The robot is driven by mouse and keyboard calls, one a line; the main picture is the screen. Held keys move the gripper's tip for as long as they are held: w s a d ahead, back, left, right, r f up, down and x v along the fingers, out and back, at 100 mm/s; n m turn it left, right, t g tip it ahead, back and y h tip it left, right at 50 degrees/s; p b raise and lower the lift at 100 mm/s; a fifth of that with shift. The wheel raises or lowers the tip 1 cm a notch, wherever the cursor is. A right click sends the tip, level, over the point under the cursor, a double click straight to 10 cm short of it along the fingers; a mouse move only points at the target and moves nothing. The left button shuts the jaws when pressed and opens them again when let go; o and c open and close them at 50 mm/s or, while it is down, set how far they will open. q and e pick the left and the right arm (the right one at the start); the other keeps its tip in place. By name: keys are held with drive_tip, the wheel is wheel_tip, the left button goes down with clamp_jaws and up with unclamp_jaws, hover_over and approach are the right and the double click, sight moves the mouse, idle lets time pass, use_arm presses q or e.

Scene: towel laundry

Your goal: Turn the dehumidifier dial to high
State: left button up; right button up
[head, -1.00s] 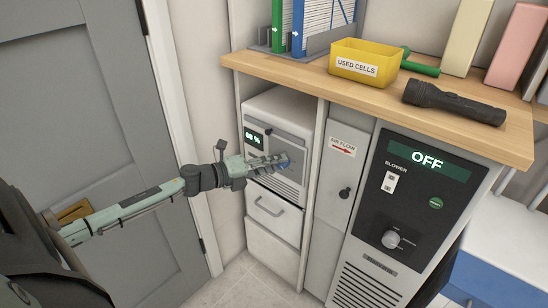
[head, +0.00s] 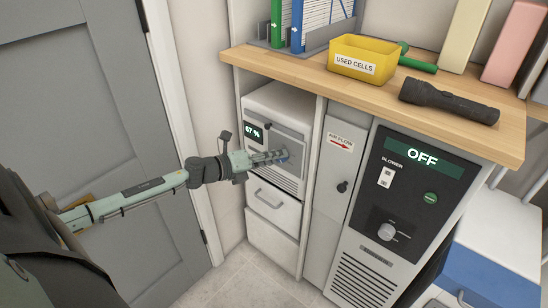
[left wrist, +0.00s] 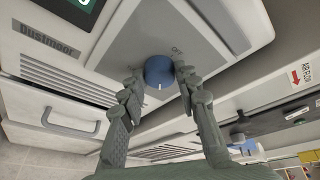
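The dehumidifier (head: 278,119) is a white unit on the cabinet's left side, with a small display reading 67 %. Its dial (left wrist: 159,71) is a blue round knob with a white mark, which points down in the left wrist view. Faint lettering on the panel beside it looks like OFF. My left gripper (left wrist: 158,76) reaches the panel with one finger on each side of the dial. In the head view my left gripper (head: 284,156) covers most of the dial. My right gripper is not in view.
A drawer front (head: 273,206) lies below the dehumidifier. To its right are an AIR FLOW panel (head: 336,165) and a blower panel (head: 408,200) reading OFF. The wooden counter (head: 375,92) above holds a yellow USED CELLS bin (head: 375,57) and a flashlight (head: 450,101).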

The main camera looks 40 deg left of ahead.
use_arm(q)
drive_tip(key=o, duration=0.4)
drive_tip(key=shift+c, duration=0.2)
drive_tip(key=v, duration=1.2)
